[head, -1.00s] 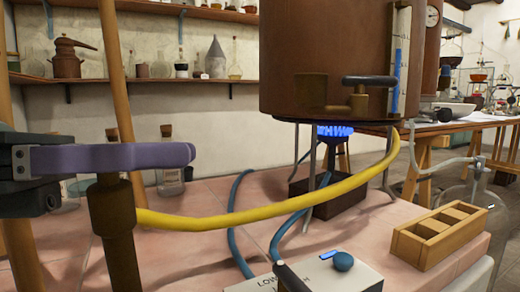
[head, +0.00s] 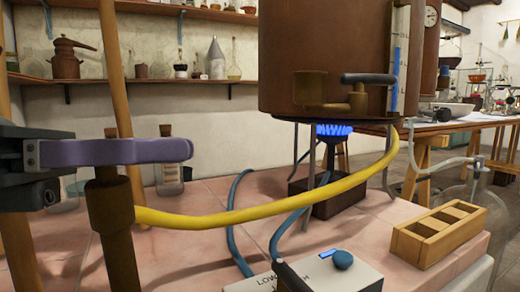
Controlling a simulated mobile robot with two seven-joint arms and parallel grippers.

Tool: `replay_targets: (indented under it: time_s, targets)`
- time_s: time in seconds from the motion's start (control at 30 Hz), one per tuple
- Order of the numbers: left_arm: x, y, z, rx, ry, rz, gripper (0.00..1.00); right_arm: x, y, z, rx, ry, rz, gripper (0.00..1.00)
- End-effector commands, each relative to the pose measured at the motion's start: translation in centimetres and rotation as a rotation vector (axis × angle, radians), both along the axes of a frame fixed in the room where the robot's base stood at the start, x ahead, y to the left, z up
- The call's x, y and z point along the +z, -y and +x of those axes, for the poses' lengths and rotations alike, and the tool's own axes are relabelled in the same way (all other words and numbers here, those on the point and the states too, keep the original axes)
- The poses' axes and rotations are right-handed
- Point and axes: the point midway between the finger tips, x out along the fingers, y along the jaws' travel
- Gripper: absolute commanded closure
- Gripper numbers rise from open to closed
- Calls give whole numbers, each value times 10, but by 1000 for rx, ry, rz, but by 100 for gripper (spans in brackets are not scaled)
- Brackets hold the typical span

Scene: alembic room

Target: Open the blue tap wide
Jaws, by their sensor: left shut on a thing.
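The blue tap's lever (head: 120,152) looks violet-blue and lies level on top of a brown upright pipe (head: 108,215) at the left of the head view. A yellow hose (head: 240,213) runs from this pipe toward the right. My left gripper (head: 38,158) is shut on the left end of the lever. Its jaws hide that end. The free end of the lever points right. My right gripper is not in view.
A large copper vessel (head: 325,70) with a dark-handled tap (head: 366,78) stands over a lit blue burner (head: 330,133). A white control box (head: 315,278) and a wooden rack (head: 436,236) stand on the pink tiled bench (head: 205,253). A wooden pole (head: 112,70) rises behind the lever.

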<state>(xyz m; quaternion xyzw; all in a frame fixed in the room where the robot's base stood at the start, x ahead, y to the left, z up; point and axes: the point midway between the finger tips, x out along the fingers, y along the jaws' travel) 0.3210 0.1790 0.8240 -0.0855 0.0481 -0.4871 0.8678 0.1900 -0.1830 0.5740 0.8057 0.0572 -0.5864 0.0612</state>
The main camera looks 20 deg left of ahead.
Motion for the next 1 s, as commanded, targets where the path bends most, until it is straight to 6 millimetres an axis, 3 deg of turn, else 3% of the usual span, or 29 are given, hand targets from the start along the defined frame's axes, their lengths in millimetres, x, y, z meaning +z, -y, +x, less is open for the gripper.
replay_targets:
  time_s: [0.1, 0.4, 0.43, 0.67, 1.0]
  targets:
    - [-4, 1, -2, -73, 1, 2, 100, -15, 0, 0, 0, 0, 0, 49]
    - [0, 2, -3, -94, -1, -2, 100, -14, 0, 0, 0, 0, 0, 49]
    - [0, 2, -3, -94, -1, -2, 75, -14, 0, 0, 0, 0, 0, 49]
    - [0, 2, -3, -93, -1, -1, 49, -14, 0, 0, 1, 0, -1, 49]
    - [5, 1, -3, -93, 0, 0, 47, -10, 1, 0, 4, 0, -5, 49]
